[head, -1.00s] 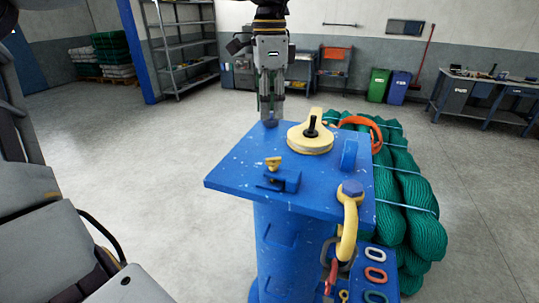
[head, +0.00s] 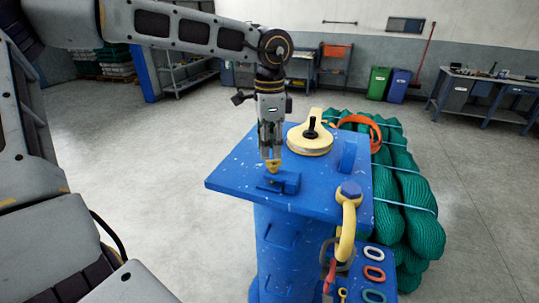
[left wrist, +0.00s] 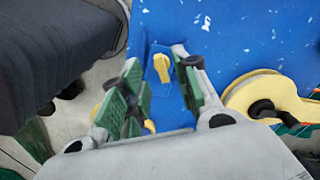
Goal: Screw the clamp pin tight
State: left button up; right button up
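The clamp pin (head: 273,166) has a yellow winged head and stands on a small blue clamp (head: 287,183) at the left part of the blue stand's top. My left gripper (head: 270,155) points straight down just above the pin head. In the left wrist view my left gripper (left wrist: 160,88) has its green-padded fingers apart, with the yellow pin head (left wrist: 161,67) showing between them near the tips. The fingers do not look closed on it. The pin's lower part is hidden. My right gripper is in neither view.
A yellow reel (head: 310,138) sits just behind and right of the clamp. A yellow shackle (head: 348,225) with a blue bolt hangs at the stand's right edge. Green net bundles (head: 410,190) lie to the right. Floor on the left is clear.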

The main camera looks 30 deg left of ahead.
aim_at(269, 161)
pick_arm(q)
jog(key=shift+f+p, duration=0.3)
jog(key=shift+f, duration=1.65)
grip_shut()
